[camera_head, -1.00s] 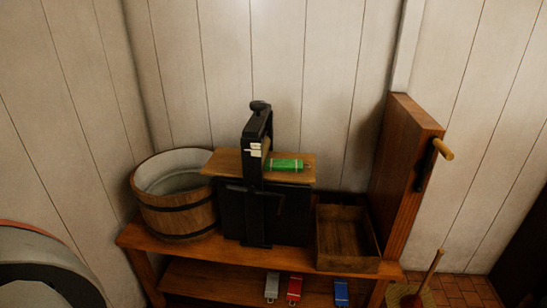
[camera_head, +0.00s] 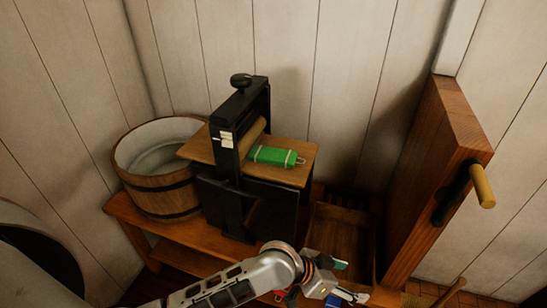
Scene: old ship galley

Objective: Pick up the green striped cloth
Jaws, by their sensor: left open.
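The green cloth (camera_head: 274,156) with pale stripes lies folded on the wooden board (camera_head: 300,174) of a black press with a roller. It lies right of the press's upright frame, and a small loop shows at its right end. My left gripper (camera_head: 343,281) is open at the bottom of the view, in front of the bench and below and to the right of the cloth, apart from it. Nothing shows between its fingers that I can make out as held. My right gripper is not in view.
The black press frame (camera_head: 236,120) stands beside the cloth. A wooden tub (camera_head: 160,196) is on the left. An open wooden box (camera_head: 338,222) and a tall wooden panel with a crank handle (camera_head: 482,186) are on the right. Red and blue items below are partly hidden by my arm.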

